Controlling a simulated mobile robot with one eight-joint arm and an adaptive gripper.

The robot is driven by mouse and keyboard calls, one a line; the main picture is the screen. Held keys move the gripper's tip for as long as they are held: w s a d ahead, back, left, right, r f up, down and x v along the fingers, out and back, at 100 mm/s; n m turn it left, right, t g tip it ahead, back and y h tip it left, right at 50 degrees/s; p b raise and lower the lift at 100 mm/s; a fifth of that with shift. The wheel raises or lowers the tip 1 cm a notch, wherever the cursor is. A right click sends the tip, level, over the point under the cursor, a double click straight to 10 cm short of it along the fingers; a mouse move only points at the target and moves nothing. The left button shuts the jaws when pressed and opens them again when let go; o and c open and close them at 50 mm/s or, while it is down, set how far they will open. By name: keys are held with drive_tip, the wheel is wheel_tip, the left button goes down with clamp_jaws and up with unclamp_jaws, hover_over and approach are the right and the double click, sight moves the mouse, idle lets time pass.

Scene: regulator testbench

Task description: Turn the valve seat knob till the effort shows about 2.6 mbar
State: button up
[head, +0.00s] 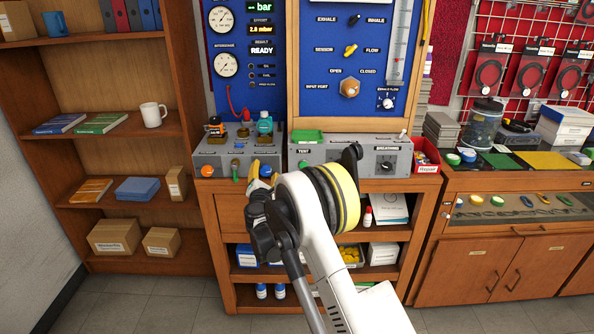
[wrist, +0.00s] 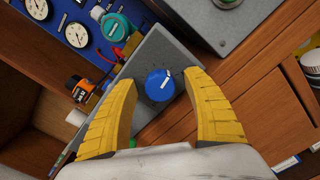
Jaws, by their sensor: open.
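A round blue knob (wrist: 159,85) with a white pointer mark is on the sloped front of a grey box in the wrist view. It also shows in the head view (head: 266,171), partly covered by my gripper. No label on it is readable, so I cannot confirm that it is the valve seat knob. My gripper (wrist: 161,78) is open, its yellow fingers on either side of the knob with visible gaps. The effort display (head: 261,29) on the blue panel seems to read 2.8 mbar, in small digits.
An orange knob (head: 207,171) and a green one sit left on the same grey box (head: 224,149). A second grey box with a black breathing dial (head: 387,165) stands to the right. Bottles and fittings stand on top of the left box. A bookshelf is at left.

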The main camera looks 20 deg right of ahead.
drive_tip(key=shift+s+n, duration=0.1)
drive_tip(key=shift+n, duration=0.6)
drive_tip(key=p+v, duration=0.4)
drive_tip(key=v, duration=0.7)
drive_tip(key=s+d+r+m+g, duration=0.6)
drive_tip(key=s+d+r+m, duration=0.5)
drive_tip(key=s+r+m, duration=0.3)
drive_tip(key=shift+s+d+m+b, duration=0.4)
drive_tip(key=shift+s, duration=0.45)
drive_tip(key=shift+s+r, duration=0.1)
drive_tip(key=s+a+f+m+g+y, duration=0.1)
drive_tip(key=s+m, duration=0.4)
drive_tip(key=s, duration=0.9)
drive_tip(key=s+a+f+m+g+y, duration=0.2)
drive_tip(key=s+a+m+g+y, duration=0.1)
drive_tip(key=s, duration=1)
drive_tip(key=a+m+y, duration=0.1)
drive_tip(key=a+m, duration=0.1)
drive_tip(key=m, duration=0.1)
drive_tip(key=shift+s+a+f+m, duration=0.2)
drive_tip(key=shift+s+f+m, duration=0.1)
drive_tip(key=shift+s, duration=0.1)
